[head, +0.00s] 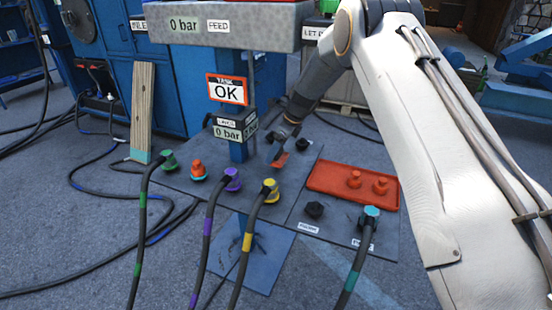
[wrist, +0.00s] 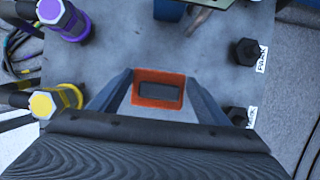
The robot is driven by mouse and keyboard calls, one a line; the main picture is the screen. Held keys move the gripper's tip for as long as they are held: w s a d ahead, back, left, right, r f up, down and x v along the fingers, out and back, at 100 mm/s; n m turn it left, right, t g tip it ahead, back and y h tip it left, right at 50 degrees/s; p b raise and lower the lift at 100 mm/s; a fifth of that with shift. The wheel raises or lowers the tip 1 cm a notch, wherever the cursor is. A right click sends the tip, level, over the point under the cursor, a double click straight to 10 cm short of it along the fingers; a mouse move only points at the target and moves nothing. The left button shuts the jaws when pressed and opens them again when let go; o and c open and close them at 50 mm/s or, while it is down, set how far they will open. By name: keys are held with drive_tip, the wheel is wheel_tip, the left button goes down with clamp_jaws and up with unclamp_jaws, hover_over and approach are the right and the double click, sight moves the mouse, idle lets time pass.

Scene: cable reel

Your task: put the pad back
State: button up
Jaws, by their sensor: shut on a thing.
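My gripper (head: 284,148) is shut on a small orange-red pad (head: 280,161), held over the grey plate (head: 185,182) in the head view. In the wrist view the pad (wrist: 158,76) shows an orange-red rim around a dark rectangular middle, between the two fingers of my gripper (wrist: 158,95). I cannot tell whether the pad touches the plate. No marked place for the pad is clear to me.
Several hoses with coloured couplings, including a purple one (head: 232,179) and a yellow one (head: 270,191), stand left of my gripper. Black plugs (head: 314,210) and a red tray (head: 328,185) with two orange-red caps are to the right. A blue post (head: 238,152) stands behind.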

sight(280, 150)
drive_tip(key=shift+f, duration=1.7)
drive_tip(key=shift+f, duration=0.15)
drive_tip(key=o, duration=1)
drive_tip(key=v, duration=0.6)
drive_tip(key=shift+d+r, duration=0.15)
drive_tip(key=shift+r, duration=0.25)
drive_tip(key=shift+s+d+r, duration=0.15)
drive_tip(key=shift+s+r, duration=0.05)
drive_tip(key=shift+r, duration=0.2)
